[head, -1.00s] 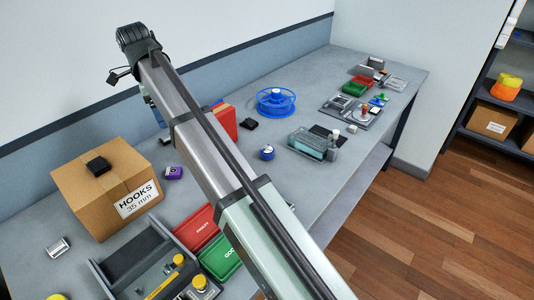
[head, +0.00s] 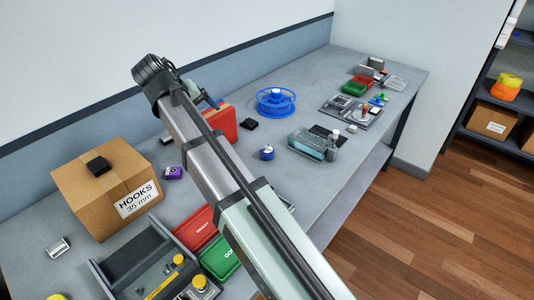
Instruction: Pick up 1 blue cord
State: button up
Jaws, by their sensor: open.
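A blue spool (head: 276,102) lies flat on the bench in the head view, with a raised hub. A small round blue item (head: 267,153) with a pale mark sits nearer, below the spool. I cannot tell whether either one is or carries the blue cord. My arm crosses the middle of the view and bends at the upper left. Part of a farther link shows beside that bend, above the red binder-like block. My gripper's fingers are hidden behind the arm, so I do not see them.
A cardboard box (head: 106,187) marked HOOKS stands at the left. Red (head: 194,232) and green (head: 220,258) bins stand in front. A red upright block (head: 222,123) is close behind my arm. A clear container (head: 312,144) is at the right.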

jog(key=d+n+t+h, duration=0.2)
jog(key=d+n, duration=0.3)
jog(key=n, duration=0.4)
jog(key=n+t+h, duration=0.3)
jog(key=n, duration=1.1)
send_over(265, 151)
jog(key=s+a, duration=0.8)
jog(key=f, duration=1.4)
jog(key=shift+w+a+f, duration=0.15)
jog(key=shift+w+f, duration=0.05)
jog(key=shift+f, duration=0.15)
jog(key=x, duration=0.8)
jog(key=shift+w+f, duration=0.1)
jog(key=shift+f, duration=0.2)
jog(key=shift+s+d+x, duration=0.15)
jog(key=shift+s+x, duration=0.05)
jog(key=shift+x, duration=1.15)
jog(key=shift+s+d+x, duration=0.1)
jog(key=shift+s+x, duration=0.05)
jog(key=shift+x, duration=1.2)
jog(key=shift+f, duration=0.2)
jog(key=shift+c, duration=0.2)
jog(key=c, duration=1)
